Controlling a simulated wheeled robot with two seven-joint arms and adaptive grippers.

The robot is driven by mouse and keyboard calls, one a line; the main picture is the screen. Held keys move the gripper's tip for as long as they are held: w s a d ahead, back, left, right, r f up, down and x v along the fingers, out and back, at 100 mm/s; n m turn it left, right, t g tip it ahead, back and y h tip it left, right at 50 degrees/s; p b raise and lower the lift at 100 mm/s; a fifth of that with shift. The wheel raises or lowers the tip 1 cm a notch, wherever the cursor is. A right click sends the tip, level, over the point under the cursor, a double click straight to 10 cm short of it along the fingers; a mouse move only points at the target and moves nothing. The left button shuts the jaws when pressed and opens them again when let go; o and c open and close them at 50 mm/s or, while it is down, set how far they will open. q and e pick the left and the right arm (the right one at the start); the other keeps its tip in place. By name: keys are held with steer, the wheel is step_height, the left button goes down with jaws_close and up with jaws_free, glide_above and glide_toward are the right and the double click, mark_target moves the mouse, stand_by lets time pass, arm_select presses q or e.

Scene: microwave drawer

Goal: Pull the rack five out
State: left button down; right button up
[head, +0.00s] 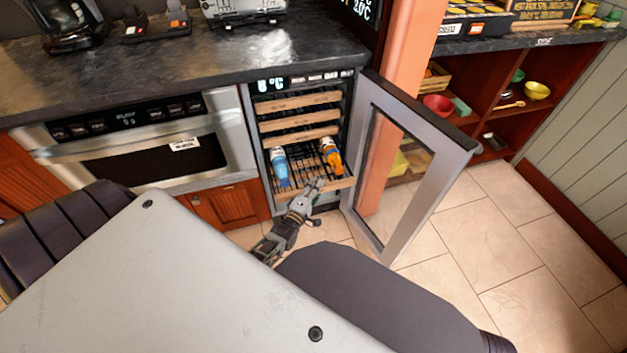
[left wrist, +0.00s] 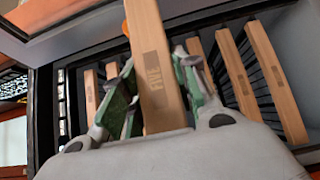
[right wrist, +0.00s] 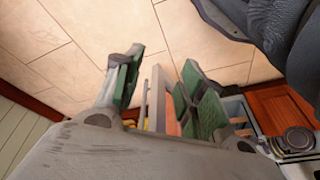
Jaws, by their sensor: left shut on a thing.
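Rack five is a wire shelf with a wooden front bar (head: 340,184), low in the open wine cooler (head: 300,78). It sticks out past the racks above it. A blue bottle (head: 280,167) and an orange bottle (head: 331,156) lie on it. In the left wrist view the bar (left wrist: 158,75) reads FIVE. My left gripper (head: 314,185) is shut on this bar, with a green-padded finger on each side; it also shows in the left wrist view (left wrist: 160,88). My right gripper (right wrist: 160,80) is open and empty above the floor, and is not seen in the head view.
The cooler's glass door (head: 408,160) stands open to the right of the rack. An oven (head: 150,145) is built in at left under the dark counter (head: 170,65). Open shelves (head: 490,95) stand at right. The tiled floor (head: 500,240) is clear at right.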

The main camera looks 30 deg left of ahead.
arm_select(q)
steer(key=s+d+p, duration=0.4)
steer(key=s+d, duration=0.5)
steer(key=d, duration=0.1)
steer(key=shift+s+d+p, duration=0.15)
steer(key=shift+d+p, duration=0.15)
arm_select(e)
step_height(320, 180, down, 7)
steer(key=s+d+g, duration=0.1)
steer(key=shift+s+d+h, duration=0.15)
steer(key=shift+d+h, duration=0.15)
steer(key=shift+h, duration=0.1)
arm_select(q)
steer(key=shift+f, duration=0.1)
steer(key=c, duration=1.1)
jaws_free()
arm_select(e)
steer(key=shift+r, duration=0.1)
arm_select(q)
steer(key=shift+s+d, duration=0.15)
steer(key=shift+s, duration=1.7)
steer(key=shift+s+d, duration=0.15)
steer(key=shift+s, duration=1.7)
steer(key=shift+s, duration=0.1)
arm_select(e)
steer(key=shift+s, duration=0.15)
